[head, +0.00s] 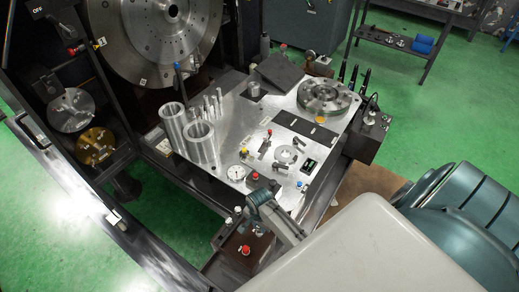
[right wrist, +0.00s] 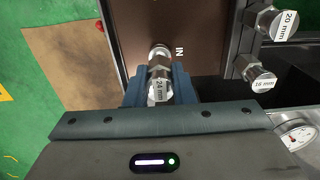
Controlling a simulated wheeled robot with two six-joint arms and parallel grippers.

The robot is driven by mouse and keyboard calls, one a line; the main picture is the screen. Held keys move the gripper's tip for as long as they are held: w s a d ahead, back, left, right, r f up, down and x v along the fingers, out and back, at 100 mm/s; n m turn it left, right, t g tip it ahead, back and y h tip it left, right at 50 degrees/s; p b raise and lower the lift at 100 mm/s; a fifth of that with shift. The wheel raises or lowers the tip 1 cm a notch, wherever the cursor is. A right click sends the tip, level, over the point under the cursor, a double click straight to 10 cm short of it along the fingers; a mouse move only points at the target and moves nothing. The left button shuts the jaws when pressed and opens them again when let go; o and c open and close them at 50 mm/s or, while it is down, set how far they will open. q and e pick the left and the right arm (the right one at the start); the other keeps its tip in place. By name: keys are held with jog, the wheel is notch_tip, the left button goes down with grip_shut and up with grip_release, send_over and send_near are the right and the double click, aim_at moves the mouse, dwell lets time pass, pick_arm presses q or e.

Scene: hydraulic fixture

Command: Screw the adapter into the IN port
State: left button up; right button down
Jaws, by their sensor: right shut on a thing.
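My right gripper (right wrist: 160,88) is shut on a metal hex adapter (right wrist: 159,72) marked "24 mm". The adapter's far end points at the face of a brown block (right wrist: 135,28), right beside the "IN" label (right wrist: 180,51). The adapter covers the port, so I cannot tell how deep its end sits in it. In the head view the right gripper (head: 259,197) is at the panel's front edge, above the brown block (head: 238,240); the adapter is not clear there. My left gripper is not in view.
Two more metal adapters, marked "20 mm" (right wrist: 272,22) and "16 mm" (right wrist: 258,75), stand right of the block. A gauge (head: 236,173) and a metal panel (head: 225,140) with cylinders (head: 200,143) and a round flange (head: 323,95) lie beyond.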

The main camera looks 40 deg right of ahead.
jog(key=c, duration=2.2)
grip_release()
jog(key=shift+f+b, duration=0.3)
jog(key=shift+f, duration=0.55)
jog(key=c, duration=2.2)
grip_release()
jog(key=shift+s+r+m+p, duration=0.1)
jog(key=shift+r+m+p, duration=0.3)
jog(key=shift+m+p, duration=0.8)
jog(key=c, duration=2.2)
grip_release()
jog(key=shift+f+m+p, duration=0.2)
jog(key=shift+m+p, duration=0.1)
jog(key=shift+m, duration=0.3)
jog(key=c, duration=2.2)
grip_release()
jog(key=shift+f+m, duration=0.3)
jog(key=shift+m, duration=0.5)
jog(key=c, duration=2.2)
grip_release()
jog(key=shift+m, duration=0.7)
jog(key=m, duration=0.3)
jog(key=shift+m, duration=0.4)
